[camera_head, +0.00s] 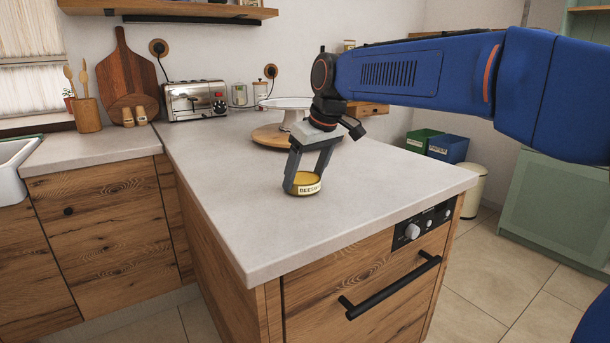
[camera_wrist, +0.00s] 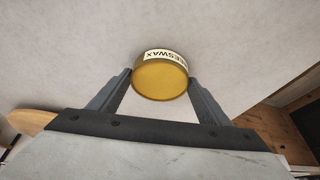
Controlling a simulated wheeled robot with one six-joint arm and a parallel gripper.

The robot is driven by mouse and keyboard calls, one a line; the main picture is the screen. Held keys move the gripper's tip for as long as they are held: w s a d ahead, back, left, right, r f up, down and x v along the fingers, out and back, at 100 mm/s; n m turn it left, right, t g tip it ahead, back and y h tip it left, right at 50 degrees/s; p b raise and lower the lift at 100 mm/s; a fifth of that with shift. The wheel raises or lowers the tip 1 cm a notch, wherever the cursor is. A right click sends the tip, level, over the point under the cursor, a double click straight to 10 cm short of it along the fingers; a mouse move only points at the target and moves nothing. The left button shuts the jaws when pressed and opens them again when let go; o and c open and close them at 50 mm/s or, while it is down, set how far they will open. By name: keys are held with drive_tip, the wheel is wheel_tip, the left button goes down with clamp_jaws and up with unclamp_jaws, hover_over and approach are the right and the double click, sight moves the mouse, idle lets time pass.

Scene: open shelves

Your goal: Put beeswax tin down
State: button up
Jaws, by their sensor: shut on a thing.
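The beeswax tin (camera_head: 306,184) is a small round yellow tin with a pale label. It is at the pale worktop (camera_head: 225,205), towards the front of the counter. I cannot tell for sure whether its base touches the surface. My gripper (camera_head: 305,186) points down and is shut on the tin, one finger on each side. In the wrist view the tin (camera_wrist: 160,78) sits between the two grey fingertips, with its label at the upper edge.
A toaster (camera_head: 195,101) stands at the back left. The worktop around the tin is clear.

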drive_tip(key=shift+f, duration=0.1)
drive_tip(key=o, duration=1.6)
drive_tip(key=shift+f, duration=0.1)
drive_tip(key=v, duration=1.2)
drive_tip(key=shift+s+d, duration=0.1)
